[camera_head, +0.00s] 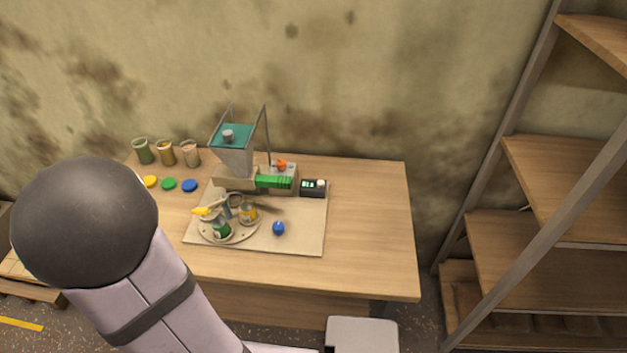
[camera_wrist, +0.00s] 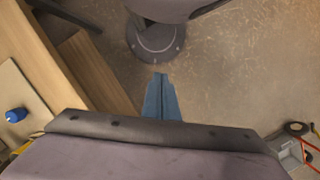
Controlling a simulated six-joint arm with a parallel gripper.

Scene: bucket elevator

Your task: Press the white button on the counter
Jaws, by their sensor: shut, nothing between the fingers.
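A small black counter box (camera_head: 308,190) with green lit digits sits on the beige board, towards its back right corner. A small white button (camera_head: 321,183) shows on the right part of its top. My gripper (camera_wrist: 160,78) shows in the wrist view as two blue-grey fingers, shut and empty, over the floor beside the table. It is well apart from the counter, and neither the button nor the counter shows in the wrist view. In the head view my arm fills the lower left, and the fingers cannot be made out.
The wooden table (camera_head: 375,235) has free room on its right. The beige board (camera_head: 305,240) holds a hopper (camera_head: 235,160) left of the counter, a round plate (camera_head: 240,238) with cans, and a blue object (camera_head: 278,228). A shelf rack (camera_head: 535,205) stands at right.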

